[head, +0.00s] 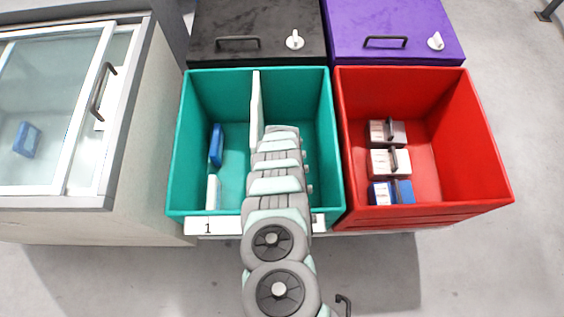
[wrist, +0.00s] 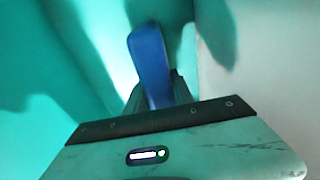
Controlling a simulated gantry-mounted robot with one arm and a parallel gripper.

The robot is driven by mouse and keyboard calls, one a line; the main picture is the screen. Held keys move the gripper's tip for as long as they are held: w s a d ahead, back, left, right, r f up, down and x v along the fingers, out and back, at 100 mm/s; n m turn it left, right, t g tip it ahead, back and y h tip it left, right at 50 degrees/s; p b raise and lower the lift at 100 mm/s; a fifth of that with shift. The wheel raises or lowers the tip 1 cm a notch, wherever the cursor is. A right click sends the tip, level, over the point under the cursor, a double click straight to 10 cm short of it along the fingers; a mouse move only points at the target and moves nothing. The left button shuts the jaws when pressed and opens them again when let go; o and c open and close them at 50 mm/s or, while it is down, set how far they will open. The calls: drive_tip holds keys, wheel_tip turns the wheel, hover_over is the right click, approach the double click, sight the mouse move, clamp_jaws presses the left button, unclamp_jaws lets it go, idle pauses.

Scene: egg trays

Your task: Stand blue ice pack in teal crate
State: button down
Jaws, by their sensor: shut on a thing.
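A blue ice pack (wrist: 150,55) stands up between the fingers of my gripper (wrist: 157,90) in the wrist view. My gripper is shut on it. Teal surfaces lie behind and to the left of the pack, and a pale panel is on the right. In the head view my arm reaches into the teal crate (head: 190,105), over the part right of its white divider (head: 255,105). My gripper and the held pack are hidden there behind the arm. Another blue pack (head: 216,144) stands left of the divider, with a white pack (head: 212,191) nearer the front. Whether the held pack touches the crate floor cannot be told.
A red crate (head: 475,150) on the right holds several boxes (head: 390,162). Black (head: 257,20) and purple (head: 394,20) lidded bins stand behind. A glass-topped freezer (head: 55,198) at the left has a blue item (head: 27,140) inside.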

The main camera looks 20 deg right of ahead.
drive_tip(key=shift+f, duration=0.4)
drive_tip(key=c, duration=1)
unclamp_jaws()
drive_tip(key=r+p, duration=0.1)
drive_tip(key=r, duration=0.2)
drive_tip(key=r+p, duration=0.1)
drive_tip(key=r, duration=0.2)
drive_tip(key=r+p, duration=0.1)
drive_tip(key=r, duration=0.2)
drive_tip(key=shift+s+a+r+p, duration=0.1)
drive_tip(key=shift+s+a+p, duration=0.1)
drive_tip(key=shift+s+p, duration=0.2)
drive_tip(key=shift+s+r, duration=0.2)
drive_tip(key=shift+r, duration=0.6)
